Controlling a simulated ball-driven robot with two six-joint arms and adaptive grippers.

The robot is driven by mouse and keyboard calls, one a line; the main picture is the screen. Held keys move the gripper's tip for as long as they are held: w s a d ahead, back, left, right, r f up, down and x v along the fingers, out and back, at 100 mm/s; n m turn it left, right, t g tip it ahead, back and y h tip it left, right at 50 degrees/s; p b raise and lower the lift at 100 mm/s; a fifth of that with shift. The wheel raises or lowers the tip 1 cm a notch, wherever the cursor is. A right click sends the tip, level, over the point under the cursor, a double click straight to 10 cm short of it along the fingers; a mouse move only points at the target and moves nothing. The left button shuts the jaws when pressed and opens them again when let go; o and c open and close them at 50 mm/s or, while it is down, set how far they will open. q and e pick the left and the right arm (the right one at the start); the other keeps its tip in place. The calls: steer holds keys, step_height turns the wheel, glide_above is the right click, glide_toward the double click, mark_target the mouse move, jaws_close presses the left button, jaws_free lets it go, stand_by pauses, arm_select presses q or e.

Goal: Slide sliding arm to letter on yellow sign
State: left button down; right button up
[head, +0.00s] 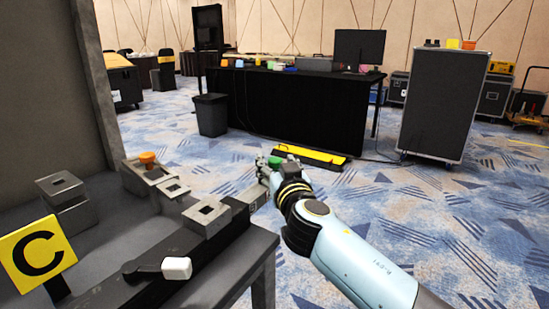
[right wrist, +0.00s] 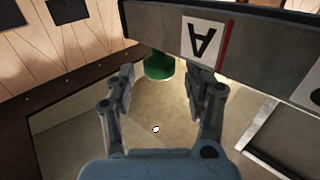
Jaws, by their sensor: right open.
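The yellow sign (head: 37,253) with a black letter C stands at the left front in the head view. A long dark rail (head: 217,242) runs beside it, with a dark lever and white handle (head: 176,268) near the sign. My right gripper (head: 268,167) is at the rail's far end, by a green knob (head: 276,161). In the right wrist view the open fingers (right wrist: 162,84) stand either side of the green knob (right wrist: 160,67), apparently not closed on it. A grey bar with a white A label (right wrist: 201,41) and a red line lies beyond them. Which part is the sliding arm is unclear. My left gripper is out of view.
Grey blocks with square holes (head: 206,215) and an orange knob (head: 147,158) sit on the dark bench. A dark upright panel (head: 48,85) rises at the left. Carpet (head: 430,215) is open to the right. A black-draped table (head: 290,105) and cases stand behind.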

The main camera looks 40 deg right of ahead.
steer(key=shift+x, duration=1.1)
steer(key=shift+c, duration=0.2)
jaws_close()
steer(key=shift+f, duration=0.1)
